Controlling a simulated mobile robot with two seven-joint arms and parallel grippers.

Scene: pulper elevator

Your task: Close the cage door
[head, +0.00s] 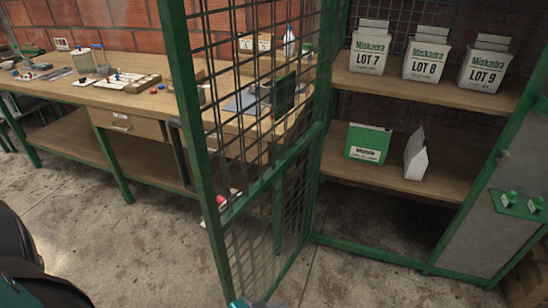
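The cage door (203,150) is a green frame with dark wire mesh. It stands open, swung out toward me, with its free edge near the middle left of the head view and its hinge side at the cage's green post (322,110). A dark upright handle (181,153) is on the door's free edge. A dark part of my own arm shows at the bottom left, and a small teal part, probably also mine, is cut off at the bottom edge below the door. I see no gripper fingers, and nothing of mine is seen holding the handle.
The cage's shelves (437,88) carry white bags marked LOT 7, LOT 8 and LOT 9. A green-and-white box (367,143) and a white packet (415,155) stand below. A wooden workbench (50,92) with small items runs behind the door. Concrete floor (130,240) is clear in front.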

